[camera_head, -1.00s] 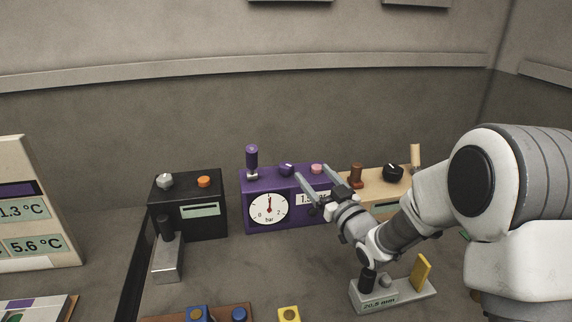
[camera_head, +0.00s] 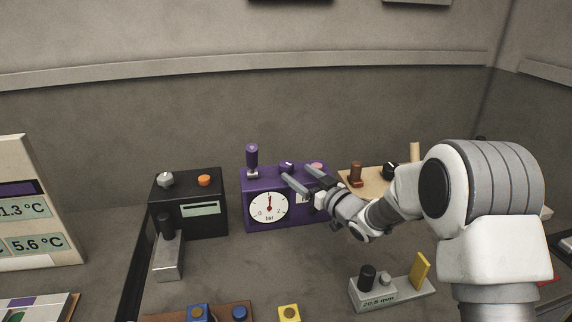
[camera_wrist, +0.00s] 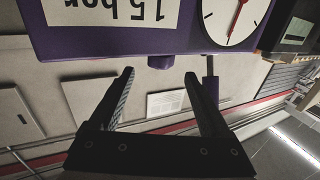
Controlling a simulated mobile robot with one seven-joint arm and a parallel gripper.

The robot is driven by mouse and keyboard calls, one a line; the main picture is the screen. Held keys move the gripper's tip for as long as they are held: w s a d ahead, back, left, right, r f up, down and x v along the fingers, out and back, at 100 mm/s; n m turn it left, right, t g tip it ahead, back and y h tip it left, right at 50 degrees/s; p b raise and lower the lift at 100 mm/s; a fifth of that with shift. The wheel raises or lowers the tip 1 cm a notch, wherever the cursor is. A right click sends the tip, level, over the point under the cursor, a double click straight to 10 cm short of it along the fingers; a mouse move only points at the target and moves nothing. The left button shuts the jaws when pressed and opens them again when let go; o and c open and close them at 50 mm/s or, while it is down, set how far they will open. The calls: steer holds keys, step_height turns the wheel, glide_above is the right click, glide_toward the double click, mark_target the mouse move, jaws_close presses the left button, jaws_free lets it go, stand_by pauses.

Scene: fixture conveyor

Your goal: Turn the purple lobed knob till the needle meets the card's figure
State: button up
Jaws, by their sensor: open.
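The purple box (camera_head: 247,190) stands at the back with a white bar gauge (camera_head: 262,212) on its front. The gauge's red needle (camera_head: 269,202) points about straight up, midway between 0 and 2. The purple lobed knob (camera_head: 287,166) is on top of the box; it shows in the wrist view (camera_wrist: 161,62) as a short purple stub. My gripper (camera_head: 296,173) is open and empty, its fingers pointing at the knob, one to each side in the wrist view, apart from it.
A purple-handled lever (camera_head: 252,158) stands left of the knob, and a pink button (camera_head: 316,165) right of it. A black box (camera_head: 190,215) is to the left, and a tan box (camera_head: 370,182) to the right. A grey fixture (camera_head: 392,290) lies in front.

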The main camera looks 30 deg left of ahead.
mark_target(290, 168)
steer(key=x, duration=0.7)
jaws_close()
steer(key=shift+b, duration=0.3)
